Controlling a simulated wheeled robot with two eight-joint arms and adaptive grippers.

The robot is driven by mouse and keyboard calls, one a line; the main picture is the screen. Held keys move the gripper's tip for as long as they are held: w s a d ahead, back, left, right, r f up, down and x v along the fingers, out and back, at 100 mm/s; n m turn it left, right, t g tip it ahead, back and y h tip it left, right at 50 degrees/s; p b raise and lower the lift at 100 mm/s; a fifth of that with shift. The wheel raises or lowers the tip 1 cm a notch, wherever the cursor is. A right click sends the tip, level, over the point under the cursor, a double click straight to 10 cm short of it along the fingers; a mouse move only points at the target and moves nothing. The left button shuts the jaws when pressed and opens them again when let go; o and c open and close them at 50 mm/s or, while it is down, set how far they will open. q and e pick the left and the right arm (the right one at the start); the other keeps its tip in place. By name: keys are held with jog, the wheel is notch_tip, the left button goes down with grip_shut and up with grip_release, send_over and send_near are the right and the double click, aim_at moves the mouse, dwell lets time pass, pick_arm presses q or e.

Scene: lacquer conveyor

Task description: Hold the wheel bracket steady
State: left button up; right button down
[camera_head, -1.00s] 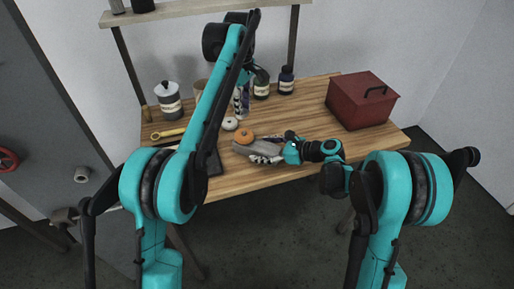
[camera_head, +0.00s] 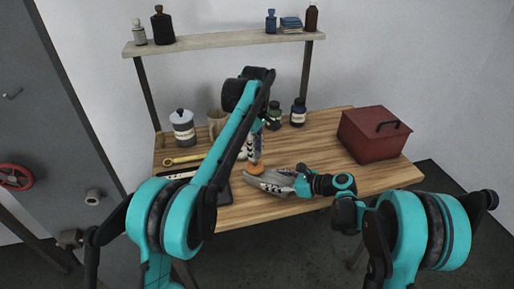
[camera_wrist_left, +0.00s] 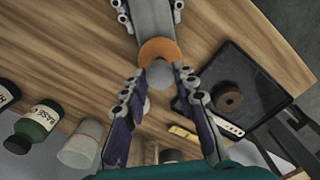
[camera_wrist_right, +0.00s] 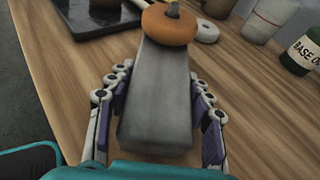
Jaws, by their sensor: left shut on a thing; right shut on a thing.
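The wheel bracket is a grey block (camera_wrist_right: 158,100) with an orange wheel (camera_wrist_right: 165,26) at its far end; a grey stub stands up through the wheel. My right gripper (camera_wrist_right: 157,75) is shut on the block, a finger on each side. In the head view the bracket (camera_head: 272,180) lies low over the front of the table. My left gripper (camera_head: 256,160) reaches down at the wheel from above. In the left wrist view its fingertips (camera_wrist_left: 159,75) flank a small grey round part (camera_wrist_left: 160,76) at the orange wheel (camera_wrist_left: 160,46). The fingers hide part of that contact.
A red box (camera_head: 378,135) stands at the table's right. Jars, a mug (camera_head: 217,122) and bottles (camera_head: 298,112) stand along the back. A yellow wrench (camera_head: 183,160) lies left. A dark tray (camera_wrist_left: 262,72) holds a brown roll (camera_wrist_left: 228,97). A white ring (camera_wrist_right: 207,30) lies beyond the wheel.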

pick_arm(q)
jog(key=shift+f, duration=0.15)
dwell(0.4)
jog(key=shift+f, duration=0.75)
jog(key=shift+f, duration=0.6)
